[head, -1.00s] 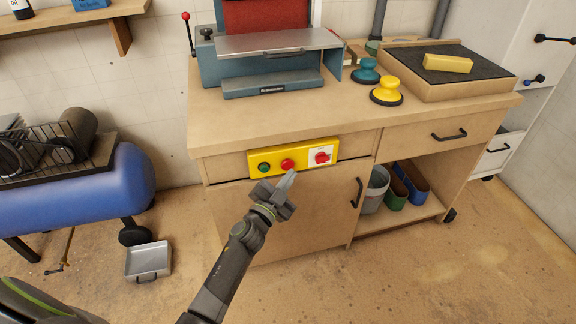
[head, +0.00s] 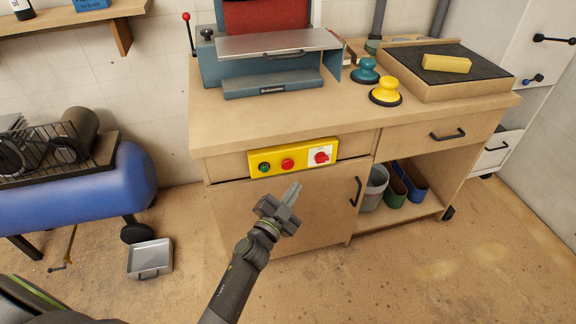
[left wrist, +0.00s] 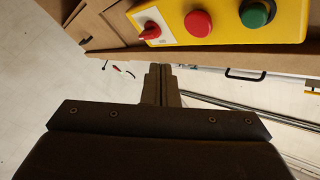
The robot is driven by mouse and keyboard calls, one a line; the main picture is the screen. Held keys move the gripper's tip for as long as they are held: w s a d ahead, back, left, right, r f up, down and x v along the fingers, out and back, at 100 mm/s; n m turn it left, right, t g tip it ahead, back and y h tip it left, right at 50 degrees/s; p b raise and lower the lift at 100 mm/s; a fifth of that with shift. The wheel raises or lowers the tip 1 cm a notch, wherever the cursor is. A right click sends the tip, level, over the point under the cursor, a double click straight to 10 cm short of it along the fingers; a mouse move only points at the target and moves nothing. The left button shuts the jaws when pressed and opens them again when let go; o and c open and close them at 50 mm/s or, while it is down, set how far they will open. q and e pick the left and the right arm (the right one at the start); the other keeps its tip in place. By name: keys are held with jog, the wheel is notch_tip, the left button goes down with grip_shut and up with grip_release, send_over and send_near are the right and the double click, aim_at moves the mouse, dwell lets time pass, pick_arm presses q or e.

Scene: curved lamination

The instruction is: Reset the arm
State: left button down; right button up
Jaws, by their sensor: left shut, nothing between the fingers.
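My left gripper (head: 292,193) is in front of the workbench's cabinet door, below and apart from the yellow control panel (head: 273,164). Its fingers are together with nothing between them, and they also show in the left wrist view (left wrist: 161,84). The panel carries a green button (head: 264,167), a red button (head: 288,164) and a red rotary switch (head: 321,157) on a white plate. In the left wrist view the panel (left wrist: 285,25) lies beyond the fingertips at the top. My right gripper is in neither view.
The wooden workbench (head: 225,130) carries a blue-grey machine (head: 260,85), a teal suction cup (head: 366,70) and a yellow one (head: 386,92). A blue tank (head: 80,195) and a grey tray (head: 150,258) stand at left. The floor in front is clear.

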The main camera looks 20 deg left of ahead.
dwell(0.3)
